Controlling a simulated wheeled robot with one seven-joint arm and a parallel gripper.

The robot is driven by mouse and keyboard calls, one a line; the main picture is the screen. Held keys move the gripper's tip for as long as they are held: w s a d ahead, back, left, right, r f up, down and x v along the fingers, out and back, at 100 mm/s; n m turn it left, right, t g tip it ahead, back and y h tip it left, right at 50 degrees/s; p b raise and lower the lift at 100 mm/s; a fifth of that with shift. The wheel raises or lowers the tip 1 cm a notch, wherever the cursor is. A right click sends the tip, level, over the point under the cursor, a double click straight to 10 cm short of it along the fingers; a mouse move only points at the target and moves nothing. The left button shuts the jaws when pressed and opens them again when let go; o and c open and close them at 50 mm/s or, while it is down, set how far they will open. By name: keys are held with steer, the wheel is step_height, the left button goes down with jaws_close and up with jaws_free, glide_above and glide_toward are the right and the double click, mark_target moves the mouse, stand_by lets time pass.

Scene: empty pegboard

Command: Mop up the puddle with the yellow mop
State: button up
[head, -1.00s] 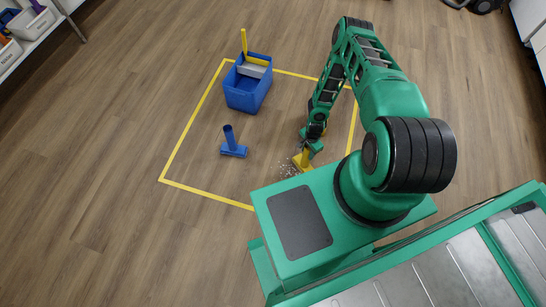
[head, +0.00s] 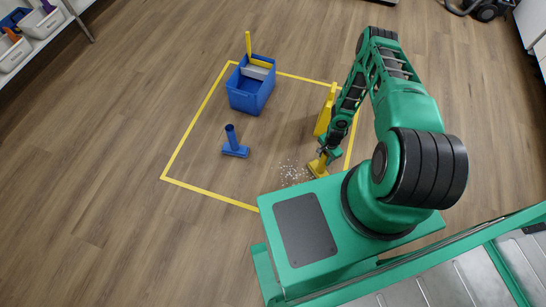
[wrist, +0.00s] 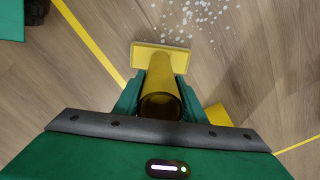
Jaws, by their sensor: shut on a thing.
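The yellow mop (head: 318,166) stands on the floor under my arm, its head flat or nearly flat on the boards. My gripper (head: 327,153) is shut on its handle. In the wrist view my gripper (wrist: 160,98) has its fingers on both sides of the round yellow handle, with the mop head (wrist: 160,55) beyond it. The puddle (head: 293,172) shows as scattered whitish spots just left of the mop head. In the wrist view the spots (wrist: 195,15) lie beyond and right of the head. The mop head sits beside most of the spots.
A blue mop (head: 235,148) stands left of the puddle. A blue bucket (head: 248,97) with a grey wringer and yellow handle stands farther back. A yellow floor sign (head: 325,108) stands close behind my arm. Yellow tape (head: 208,194) frames the area; floor between is clear.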

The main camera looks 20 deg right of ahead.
steer(key=shift+s+d+r, duration=0.25)
steer(key=shift+d+r, duration=0.15)
steer(key=shift+r, duration=0.25)
steer(key=shift+s+d+r, duration=0.2)
steer(key=shift+d+r, duration=0.2)
steer(key=shift+r, duration=0.2)
steer(key=shift+a+r, duration=0.15)
steer(key=shift+r, duration=2.65)
